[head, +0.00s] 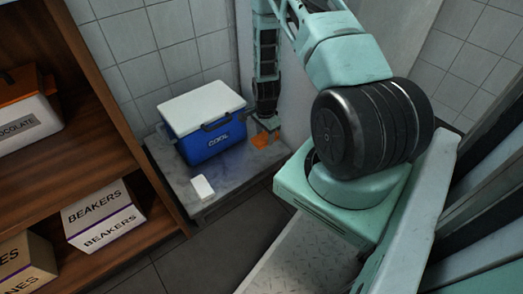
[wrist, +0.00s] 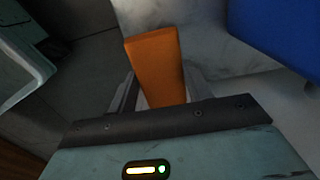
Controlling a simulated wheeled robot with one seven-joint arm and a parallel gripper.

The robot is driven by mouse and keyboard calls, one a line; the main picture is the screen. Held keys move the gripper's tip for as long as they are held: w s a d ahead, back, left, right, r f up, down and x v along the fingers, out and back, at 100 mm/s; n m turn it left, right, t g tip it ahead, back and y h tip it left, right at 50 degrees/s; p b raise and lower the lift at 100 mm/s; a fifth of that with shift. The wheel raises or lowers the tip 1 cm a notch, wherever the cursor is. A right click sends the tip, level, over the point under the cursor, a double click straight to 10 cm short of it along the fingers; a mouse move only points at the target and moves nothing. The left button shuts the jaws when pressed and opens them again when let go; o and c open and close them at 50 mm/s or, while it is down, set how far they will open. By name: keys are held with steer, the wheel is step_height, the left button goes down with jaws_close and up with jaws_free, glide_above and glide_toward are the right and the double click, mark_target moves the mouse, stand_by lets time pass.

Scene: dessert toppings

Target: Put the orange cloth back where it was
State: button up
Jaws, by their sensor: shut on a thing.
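The orange cloth (head: 260,140) is a small block-like piece at the right end of the low grey table, beside the blue cooler. It also shows in the wrist view (wrist: 155,58), upright between the fingers. My gripper (head: 265,123) points down at that end of the table, and in the wrist view my gripper (wrist: 155,90) is shut on the cloth. I cannot tell whether the cloth touches the tabletop. The cloth's near end is hidden by the gripper body.
The blue cooler (head: 213,141) with a white lid stands left of my gripper. A small white box (head: 202,187) lies on the low table (head: 235,181) near its front edge. A wooden shelf (head: 120,145) with labelled boxes (head: 103,215) is at left. A tiled wall (head: 170,45) stands behind.

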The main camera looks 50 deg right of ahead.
mark_target(265, 154)
step_height(265, 154, down, 8)
steer(key=b, duration=0.3)
steer(key=shift+f+b, duration=0.15)
steer(key=shift+b, duration=0.15)
steer(key=o, duration=0.9)
steer(key=shift+o, duration=0.2)
